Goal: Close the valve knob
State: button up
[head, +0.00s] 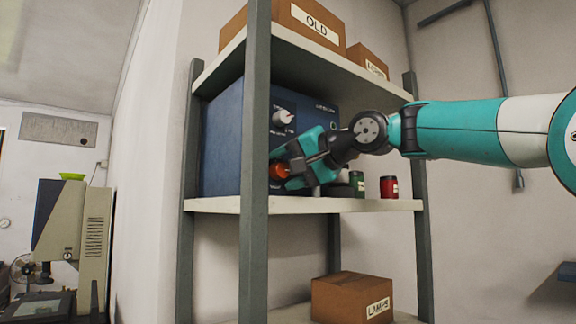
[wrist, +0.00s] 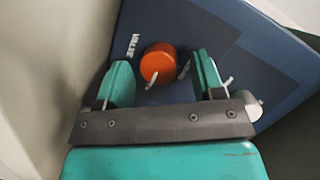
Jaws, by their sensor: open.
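The valve knob is an orange-red round knob on the front of a blue box (head: 225,140). In the wrist view the knob (wrist: 158,61) shows a pale pointer mark, with the word VALVE on the panel at its left. In the head view the knob (head: 277,171) is partly hidden by my gripper (head: 284,172). My gripper is open in front of the panel. In the wrist view its two teal fingers (wrist: 160,80) stand apart on either side of the knob, which shows between and beyond them. I cannot tell whether either finger touches it.
A second, pale knob (head: 283,117) sits higher on the panel. A green jar (head: 357,184) and a red jar (head: 389,187) stand on the same shelf (head: 300,205), right of my gripper. A grey shelf post (head: 256,200) stands close at the left.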

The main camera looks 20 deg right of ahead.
jog(key=shift+c, duration=0.3)
jog(key=c, duration=0.9)
jog(key=shift+o, duration=0.2)
jog(key=n+h+b, duration=0.1)
jog(key=n, duration=0.1)
jog(key=n+h+b, duration=0.1)
jog(key=shift+s+a+n, duration=0.1)
jog(key=shift+a+n, duration=0.1)
jog(key=shift+n, duration=0.2)
jog(key=n+h+b, duration=0.1)
jog(key=n+b, duration=0.1)
jog(key=n, duration=0.1)
jog(key=shift+a+h, duration=0.2)
jog(key=shift+h, duration=0.2)
jog(key=n+t+h+b, duration=0.1)
jog(key=n+b, duration=0.1)
jog(key=n, duration=0.1)
jog(key=shift+s+a+h, duration=0.1)
jog(key=shift+a+h, duration=0.05)
jog(key=shift+h, duration=0.25)
jog(key=shift+n+t+h, duration=0.5)
jog(key=shift+n+h, duration=0.2)
jog(key=shift+n, duration=0.9)
